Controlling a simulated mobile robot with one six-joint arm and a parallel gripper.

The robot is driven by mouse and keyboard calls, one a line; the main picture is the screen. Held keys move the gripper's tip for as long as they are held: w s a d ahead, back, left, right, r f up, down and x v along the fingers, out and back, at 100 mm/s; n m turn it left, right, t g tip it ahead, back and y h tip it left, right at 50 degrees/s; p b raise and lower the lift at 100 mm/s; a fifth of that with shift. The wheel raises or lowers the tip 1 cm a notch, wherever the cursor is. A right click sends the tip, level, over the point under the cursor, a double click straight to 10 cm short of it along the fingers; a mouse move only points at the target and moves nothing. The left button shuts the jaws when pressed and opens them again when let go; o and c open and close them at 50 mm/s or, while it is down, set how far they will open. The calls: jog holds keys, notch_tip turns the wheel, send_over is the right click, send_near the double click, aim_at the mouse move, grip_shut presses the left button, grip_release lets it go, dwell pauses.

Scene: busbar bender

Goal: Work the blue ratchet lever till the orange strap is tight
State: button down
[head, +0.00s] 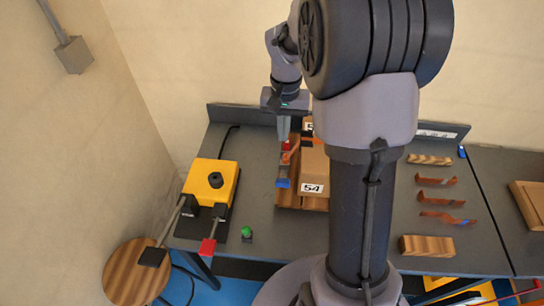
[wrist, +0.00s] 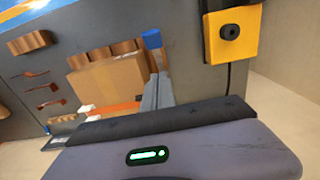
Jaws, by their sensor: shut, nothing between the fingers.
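The blue ratchet lever (head: 283,183) shows as a blue tip at the end of a grey handle, at the left side of a cardboard box (head: 318,165) on a wooden pallet. In the wrist view the blue tip (wrist: 152,38) is beyond my fingers. The orange strap (head: 291,154) shows beside the box, and a piece of it (wrist: 122,108) shows in the wrist view; its tension is unclear. My gripper (head: 284,137) is shut and empty, pointing down behind the lever at the box's far left corner. Contact with the lever cannot be told.
A yellow machine (head: 211,181) with a black knob and a red-ended lever stands left on the bench. A green button (head: 246,232) sits nearby. Copper bars (head: 437,181) and wooden blocks (head: 427,245) lie right. A low back rail (head: 240,114) edges the bench.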

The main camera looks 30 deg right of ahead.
jog(key=b, duration=0.3)
send_over(282, 179)
jog(key=w+d, duration=0.2)
notch_tip(282, 179, down, 10)
jog(key=f, duration=0.1)
jog(key=s+a+f+b, duration=0.1)
jog(key=shift+s+a+f, duration=0.3)
jog(key=shift+f, duration=0.1)
jog(key=shift+s+a+f, duration=0.15)
jog(key=shift+s+f, duration=0.05)
jog(key=shift+b, duration=0.3)
